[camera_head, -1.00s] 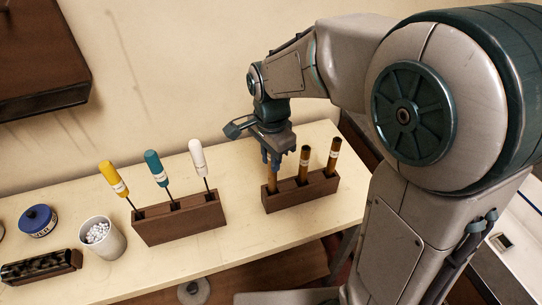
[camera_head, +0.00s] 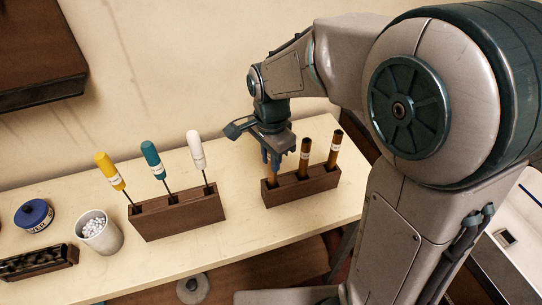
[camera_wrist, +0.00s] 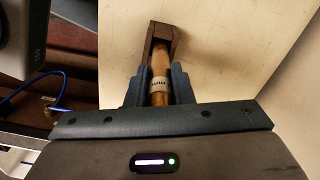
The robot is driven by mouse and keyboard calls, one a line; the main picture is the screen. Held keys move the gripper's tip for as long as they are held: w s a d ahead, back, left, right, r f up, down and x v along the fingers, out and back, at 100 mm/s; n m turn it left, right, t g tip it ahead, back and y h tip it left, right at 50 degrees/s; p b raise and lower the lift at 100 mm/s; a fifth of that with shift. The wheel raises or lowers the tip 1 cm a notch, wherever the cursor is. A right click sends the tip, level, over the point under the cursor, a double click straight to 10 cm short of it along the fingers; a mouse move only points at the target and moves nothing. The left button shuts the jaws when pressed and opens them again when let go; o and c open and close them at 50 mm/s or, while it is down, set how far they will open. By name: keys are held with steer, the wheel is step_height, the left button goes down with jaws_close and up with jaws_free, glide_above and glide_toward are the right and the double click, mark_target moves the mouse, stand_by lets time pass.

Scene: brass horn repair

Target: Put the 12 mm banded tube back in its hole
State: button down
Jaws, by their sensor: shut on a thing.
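My gripper (camera_head: 273,160) is shut on a brown tube (camera_wrist: 160,68) with a pale printed band. The print is too small to read surely. The tube is upright over the left end of a dark wooden block (camera_head: 318,188). Its lower end meets the block's left hole; I cannot tell how deep it sits. Two more banded brown tubes stand in the block to the right, one in the middle hole (camera_head: 304,158) and one in the right hole (camera_head: 333,150). In the wrist view the block (camera_wrist: 172,36) lies just beyond the fingertips.
A second wooden block (camera_head: 180,217) holds yellow, teal and white handled tools to the left. A white cup of pellets (camera_head: 98,234), a blue tin (camera_head: 34,215) and a dark rack (camera_head: 38,262) stand further left. Bare bench (camera_head: 250,217) lies between the blocks.

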steer(key=shift+f+b, duration=0.85)
steer(key=shift+f, duration=0.35)
steer(key=c, duration=1.2)
jaws_free()
step_height(320, 180, up, 14)
steer(key=shift+f, duration=0.1)
steer(key=shift+d, duration=0.1)
